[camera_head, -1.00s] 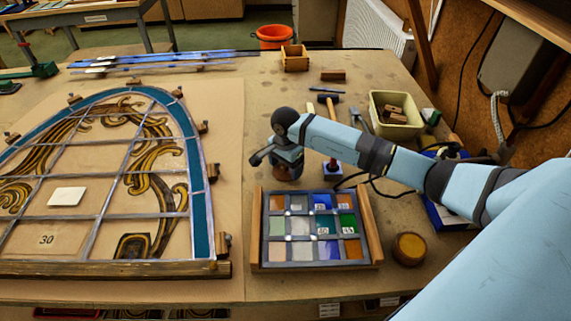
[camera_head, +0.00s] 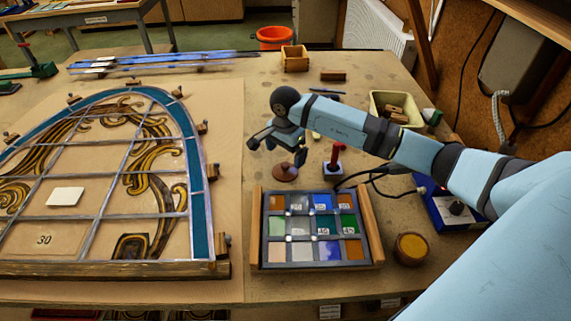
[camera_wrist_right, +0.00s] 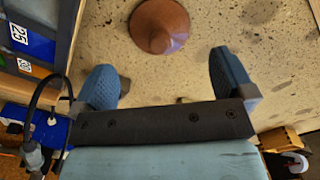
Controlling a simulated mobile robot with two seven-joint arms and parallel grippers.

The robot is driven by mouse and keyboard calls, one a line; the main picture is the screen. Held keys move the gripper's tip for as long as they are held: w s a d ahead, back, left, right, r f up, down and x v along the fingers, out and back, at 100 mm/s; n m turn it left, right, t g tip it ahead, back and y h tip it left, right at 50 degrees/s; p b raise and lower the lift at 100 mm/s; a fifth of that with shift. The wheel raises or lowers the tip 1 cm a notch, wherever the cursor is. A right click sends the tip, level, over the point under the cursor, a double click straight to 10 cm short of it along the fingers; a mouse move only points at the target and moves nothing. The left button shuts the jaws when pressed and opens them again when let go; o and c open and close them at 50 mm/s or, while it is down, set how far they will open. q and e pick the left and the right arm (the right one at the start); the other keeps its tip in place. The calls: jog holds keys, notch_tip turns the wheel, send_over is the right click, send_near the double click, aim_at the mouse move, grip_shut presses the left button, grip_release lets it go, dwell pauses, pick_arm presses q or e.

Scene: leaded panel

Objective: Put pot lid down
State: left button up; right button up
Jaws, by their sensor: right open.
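The pot lid (camera_head: 285,173) is a small reddish-brown disc with a knob, lying on the bench behind the tray of glass samples. It also shows in the right wrist view (camera_wrist_right: 160,25), at the top between and beyond my fingertips. My right gripper (camera_head: 277,149) is above the lid in the head view, apart from it. Its two blue fingers are spread wide and empty in the right wrist view (camera_wrist_right: 163,72). My left gripper is not in view.
A framed tray (camera_head: 376,225) of coloured glass squares stands in front of the lid. The arched leaded panel (camera_head: 195,190) lies to the left. A round amber-topped pot (camera_head: 411,248), a red-handled tool (camera_head: 334,158) and a blue box (camera_head: 450,208) are to the right.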

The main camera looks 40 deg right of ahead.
aim_at(285, 164)
notch_tip(285, 164, up, 7)
jog(key=shift+f+b, duration=0.2)
jog(key=shift+b, duration=0.2)
dwell(0.4)
